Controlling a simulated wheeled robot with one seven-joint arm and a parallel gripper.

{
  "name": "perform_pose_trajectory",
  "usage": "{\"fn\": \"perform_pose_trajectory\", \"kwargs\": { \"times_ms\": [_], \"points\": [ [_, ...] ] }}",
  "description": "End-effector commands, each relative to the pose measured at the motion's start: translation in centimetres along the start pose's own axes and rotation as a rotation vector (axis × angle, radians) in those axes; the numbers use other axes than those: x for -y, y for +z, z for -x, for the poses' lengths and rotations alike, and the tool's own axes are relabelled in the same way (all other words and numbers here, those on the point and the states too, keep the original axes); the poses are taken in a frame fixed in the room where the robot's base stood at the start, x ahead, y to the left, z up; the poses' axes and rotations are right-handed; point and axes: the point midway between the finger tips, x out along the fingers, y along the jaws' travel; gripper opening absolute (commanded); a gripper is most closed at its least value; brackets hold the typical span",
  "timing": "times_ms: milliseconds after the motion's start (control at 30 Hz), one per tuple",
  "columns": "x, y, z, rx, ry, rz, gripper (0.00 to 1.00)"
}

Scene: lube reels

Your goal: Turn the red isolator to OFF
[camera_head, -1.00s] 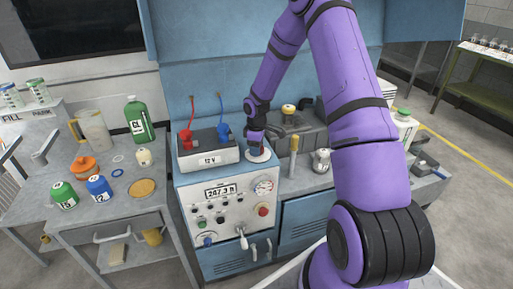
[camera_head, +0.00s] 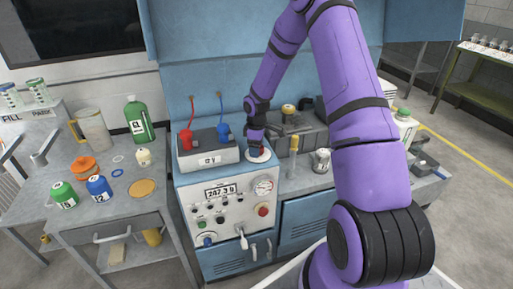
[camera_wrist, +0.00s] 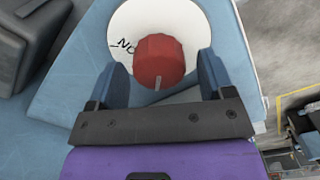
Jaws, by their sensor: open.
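The red isolator knob (camera_wrist: 158,60) sits on a white round plate (camera_wrist: 122,22) in the wrist view. Its pale pointer line faces toward my gripper, and the letters "NO" or "ON" show upside down left of the knob. My gripper (camera_wrist: 162,75) is open, with one blue finger on each side of the knob and a visible gap to each. In the head view my gripper (camera_head: 256,150) is over the white isolator plate (camera_head: 258,156) on top of the blue cabinet, and it mostly hides the red knob. No OFF mark is visible.
The grey battery box (camera_head: 208,150) with red and blue clamps stands just left of my gripper. The panel (camera_head: 228,215) with gauge, red button and lever is below. A brass-handled tool (camera_head: 294,148) and a metal jug (camera_head: 320,160) stand to the right.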

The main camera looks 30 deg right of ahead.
Motion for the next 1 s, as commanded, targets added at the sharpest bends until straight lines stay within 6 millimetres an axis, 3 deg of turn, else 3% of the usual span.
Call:
{"fn": "perform_pose_trajectory", "kwargs": {
  "times_ms": [500, 700, 1000],
  "points": [
    [-0.1, 0.0, 8.7, -0.002, 0.004, 0.0, 0.75],
    [-0.1, 0.1, 10.2, 0.0, 0.002, 0.0, 0.75],
    [0.0, 0.0, 10.3, -0.001, 0.001, 0.0, 0.75]
  ]
}}
